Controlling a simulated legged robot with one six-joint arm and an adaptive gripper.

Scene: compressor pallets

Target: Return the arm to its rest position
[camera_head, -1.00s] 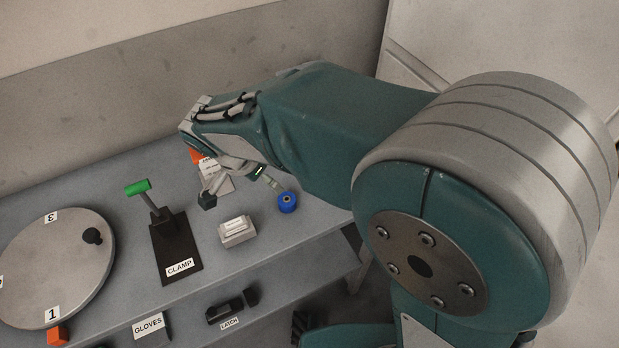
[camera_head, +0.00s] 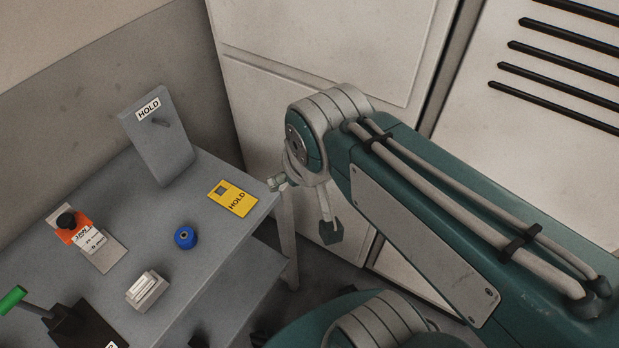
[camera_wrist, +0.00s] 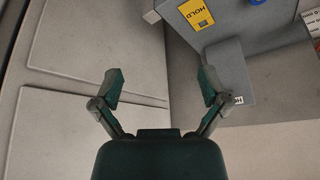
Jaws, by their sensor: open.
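My gripper (camera_wrist: 160,85) is open and empty in the wrist view, its two fingers spread wide with nothing between them. In the head view my arm reaches in from the right. My gripper there (camera_head: 331,231) shows only in part, hanging beyond the right end of the grey table (camera_head: 222,250), apart from it. The rest of the gripper is hidden behind the wrist.
On the table are a yellow HOLD card (camera_head: 233,198), a grey HOLD stand (camera_head: 160,140), a blue ring (camera_head: 186,237), a white block (camera_head: 146,290), an orange-and-black device (camera_head: 72,229) and a green-handled clamp (camera_head: 12,299). Pale cabinet panels (camera_head: 330,50) stand behind my arm.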

